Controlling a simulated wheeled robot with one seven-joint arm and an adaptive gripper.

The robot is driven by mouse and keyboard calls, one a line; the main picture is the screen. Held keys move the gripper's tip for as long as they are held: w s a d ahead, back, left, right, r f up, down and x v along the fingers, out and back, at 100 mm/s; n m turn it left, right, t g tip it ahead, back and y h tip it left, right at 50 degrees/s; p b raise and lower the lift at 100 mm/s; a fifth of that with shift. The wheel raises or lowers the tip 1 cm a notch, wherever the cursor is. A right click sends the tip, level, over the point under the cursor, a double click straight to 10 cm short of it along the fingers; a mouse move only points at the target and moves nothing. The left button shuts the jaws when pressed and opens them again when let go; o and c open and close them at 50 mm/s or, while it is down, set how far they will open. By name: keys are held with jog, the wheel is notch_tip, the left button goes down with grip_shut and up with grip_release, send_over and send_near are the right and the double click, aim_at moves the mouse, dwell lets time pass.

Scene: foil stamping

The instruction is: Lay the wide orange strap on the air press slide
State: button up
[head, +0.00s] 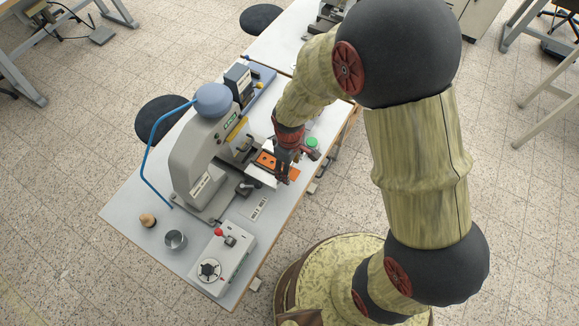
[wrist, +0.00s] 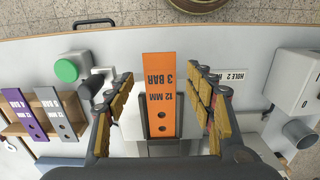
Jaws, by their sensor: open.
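The wide orange strap (wrist: 161,75), marked "12 MM 3 BAR" with two holes at one end, lies flat on the press slide (wrist: 133,122), its holed part between the slide's dark side rails. Its labelled end reaches out past the rails. My gripper (wrist: 160,86) is open, with a finger on each side of the strap and a visible gap on both sides. In the head view the strap (head: 265,160) lies on the pale slide (head: 259,176) in front of the air press (head: 201,160), partly hidden by my gripper (head: 284,175).
A wooden rack (wrist: 45,103) holds a purple strap (wrist: 22,112) and a grey strap (wrist: 57,112) at left in the wrist view. A green button (wrist: 67,70) is near it. A control box (head: 222,259), metal cup (head: 175,240) and wooden knob (head: 147,220) stand on the table.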

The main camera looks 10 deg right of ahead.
notch_tip(320, 180, up, 12)
jog(key=shift+f, duration=0.15)
dwell(0.3)
dwell(0.4)
jog(key=s+d+r+m+t+b, duration=0.5)
jog(key=s+d+r+m, duration=0.5)
jog(key=r, duration=0.5)
jog(key=s+d+b, duration=0.1)
jog(key=s+d, duration=0.1)
jog(key=shift+s+d+r+t, duration=0.3)
jog(key=shift+s, duration=0.05)
